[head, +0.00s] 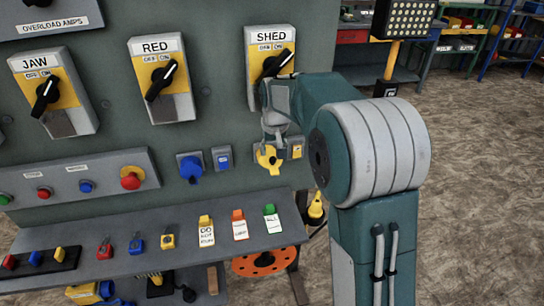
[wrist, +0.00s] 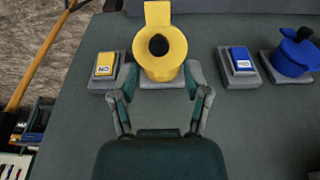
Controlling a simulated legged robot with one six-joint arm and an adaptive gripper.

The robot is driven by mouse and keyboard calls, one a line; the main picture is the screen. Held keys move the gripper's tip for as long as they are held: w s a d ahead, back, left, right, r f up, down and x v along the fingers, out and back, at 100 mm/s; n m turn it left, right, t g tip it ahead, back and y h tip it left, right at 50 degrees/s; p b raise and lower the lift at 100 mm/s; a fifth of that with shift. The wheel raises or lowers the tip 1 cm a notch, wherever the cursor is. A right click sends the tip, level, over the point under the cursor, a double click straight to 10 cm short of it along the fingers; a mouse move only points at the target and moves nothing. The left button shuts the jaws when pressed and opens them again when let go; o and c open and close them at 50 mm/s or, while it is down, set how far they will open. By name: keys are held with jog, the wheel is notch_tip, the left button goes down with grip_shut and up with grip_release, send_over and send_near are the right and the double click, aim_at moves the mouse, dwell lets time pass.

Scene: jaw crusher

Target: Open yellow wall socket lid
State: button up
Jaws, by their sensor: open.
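The yellow wall socket (head: 268,160) is on the green panel below the SHED switch, partly hidden by my gripper in the head view. In the wrist view, the yellow socket (wrist: 171,68) has a round yellow body with a dark round centre and a flat tab at the top. I cannot tell how far its lid is raised. My gripper (wrist: 162,76) is open, with one finger on each side of the socket's lower part. Nothing is held; contact is unclear. In the head view, my gripper (head: 275,130) is just above the socket.
A small yellow switch (wrist: 105,65) and a blue switch (wrist: 239,60) flank the socket closely. A blue socket (wrist: 292,55) is farther right in the wrist view. In the head view, a shelf (head: 150,258) with tagged padlocks juts out below.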

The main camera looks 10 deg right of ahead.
aim_at(273, 171)
jog(key=v, duration=0.7)
jog(key=shift+r, duration=0.35)
jog(key=shift+a, duration=0.1)
jog(key=shift+c, duration=0.3)
